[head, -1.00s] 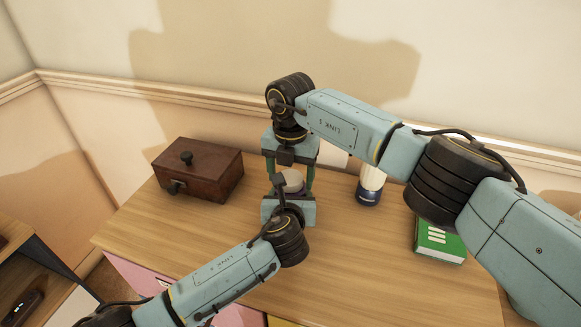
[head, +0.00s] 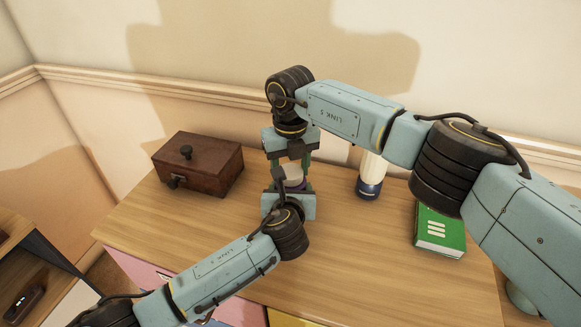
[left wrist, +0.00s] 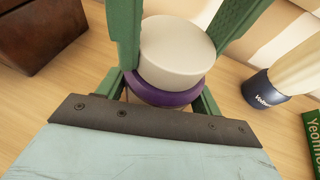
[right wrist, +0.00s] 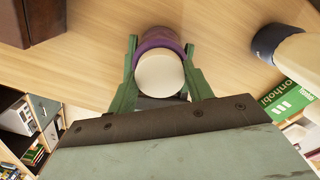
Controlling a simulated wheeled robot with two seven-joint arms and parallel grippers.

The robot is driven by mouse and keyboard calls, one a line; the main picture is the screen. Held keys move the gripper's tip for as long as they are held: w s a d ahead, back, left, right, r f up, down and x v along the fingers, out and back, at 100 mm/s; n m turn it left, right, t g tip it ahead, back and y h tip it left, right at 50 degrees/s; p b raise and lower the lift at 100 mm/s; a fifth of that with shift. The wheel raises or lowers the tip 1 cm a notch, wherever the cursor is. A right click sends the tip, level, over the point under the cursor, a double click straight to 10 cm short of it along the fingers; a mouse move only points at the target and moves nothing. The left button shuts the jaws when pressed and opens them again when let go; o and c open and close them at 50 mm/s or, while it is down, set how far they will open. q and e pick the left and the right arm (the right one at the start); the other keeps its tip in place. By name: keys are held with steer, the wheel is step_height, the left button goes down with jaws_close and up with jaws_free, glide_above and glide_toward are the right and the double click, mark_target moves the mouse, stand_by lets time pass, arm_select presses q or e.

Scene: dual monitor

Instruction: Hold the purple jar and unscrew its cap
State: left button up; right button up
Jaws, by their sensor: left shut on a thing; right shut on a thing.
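The purple jar (left wrist: 165,92) stands between my two grippers above the desk, with its pale cream cap (left wrist: 177,50) facing up. Its cap also shows in the right wrist view (right wrist: 160,75), with the purple rim (right wrist: 157,38) beside it. My left gripper (head: 291,187) comes in from the front and is shut on the jar's body. My right gripper (head: 293,163) reaches down from above and behind, its green fingers shut on the cap. The cap looks seated on the jar. Most of the jar's body is hidden by the grippers.
A dark brown wooden box (head: 215,170) stands on the desk (head: 180,228) to the left. A white and navy bottle (head: 369,183) stands to the right, close to my right arm. A green book (head: 440,235) lies farther right. The desk's front left is clear.

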mark_target(291, 171)
steer(key=n, duration=0.8)
steer(key=shift+n, duration=0.4)
steer(key=shift+r, duration=0.2)
steer(key=shift+r, duration=0.95)
steer(key=shift+r, duration=2)
arm_select(q)
steer(key=o, duration=2)
steer(key=shift+c, duration=0.2)
